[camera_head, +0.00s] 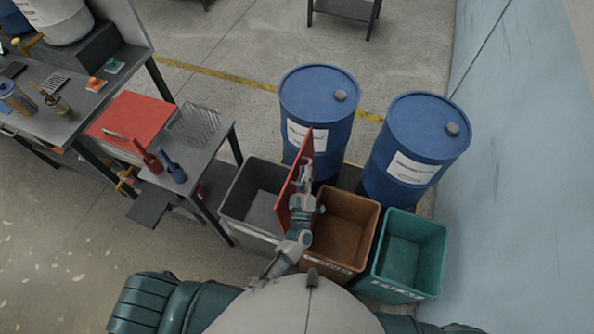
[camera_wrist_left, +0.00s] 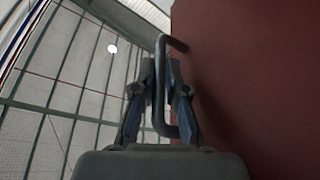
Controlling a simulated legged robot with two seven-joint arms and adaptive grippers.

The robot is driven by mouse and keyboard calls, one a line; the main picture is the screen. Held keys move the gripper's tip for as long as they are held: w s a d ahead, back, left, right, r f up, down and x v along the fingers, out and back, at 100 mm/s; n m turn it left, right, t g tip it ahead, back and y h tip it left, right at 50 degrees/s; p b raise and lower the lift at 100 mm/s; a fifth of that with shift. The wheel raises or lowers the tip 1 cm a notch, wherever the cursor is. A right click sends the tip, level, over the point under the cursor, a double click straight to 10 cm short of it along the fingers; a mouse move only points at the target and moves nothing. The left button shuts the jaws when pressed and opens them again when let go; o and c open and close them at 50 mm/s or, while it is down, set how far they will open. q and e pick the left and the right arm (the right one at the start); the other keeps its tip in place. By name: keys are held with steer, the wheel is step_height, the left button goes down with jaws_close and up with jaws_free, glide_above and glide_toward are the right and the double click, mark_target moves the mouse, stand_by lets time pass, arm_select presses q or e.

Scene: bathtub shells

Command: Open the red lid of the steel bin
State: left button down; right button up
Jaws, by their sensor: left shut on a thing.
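The red lid (camera_head: 294,190) stands nearly upright between the grey steel bin (camera_head: 236,204) and the brown bin in the head view. The grey bin's top is uncovered and it looks empty inside. My left gripper (camera_head: 306,178) is at the lid's right face. In the left wrist view, the gripper (camera_wrist_left: 165,88) is shut on the grey bar handle (camera_wrist_left: 186,124) of the lid, with the lid's dark red face (camera_wrist_left: 250,90) filling the right side. The lid's hinge is hidden. My right gripper is not in view.
The brown bin (camera_head: 341,222) and teal bin (camera_head: 412,250) stand open at the right. Two blue drums (camera_head: 320,100) (camera_head: 422,135) stand behind. A metal table (camera_head: 205,165) with a red-topped box (camera_head: 130,122) is at the left. A pale blue wall (camera_head: 525,180) bounds the right.

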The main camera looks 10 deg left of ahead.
arm_select(q)
steer(key=shift+s+d+f+m, duration=0.2)
steer(key=shift+d, duration=0.45)
steer(key=shift+s+d+f+m, duration=0.15)
steer(key=shift+d+m, duration=0.05)
steer(key=shift+d, duration=0.4)
steer(key=c, duration=1.5)
jaws_free()
steer(key=shift+a, duration=0.1)
steer(key=v, duration=0.7)
steer(key=a+v, duration=0.1)
steer(key=v, duration=0.3)
steer(key=shift+s+a+f, duration=0.1)
steer(key=shift+s+f, duration=0.05)
steer(key=shift+s, duration=0.2)
steer(key=shift+d, duration=0.2)
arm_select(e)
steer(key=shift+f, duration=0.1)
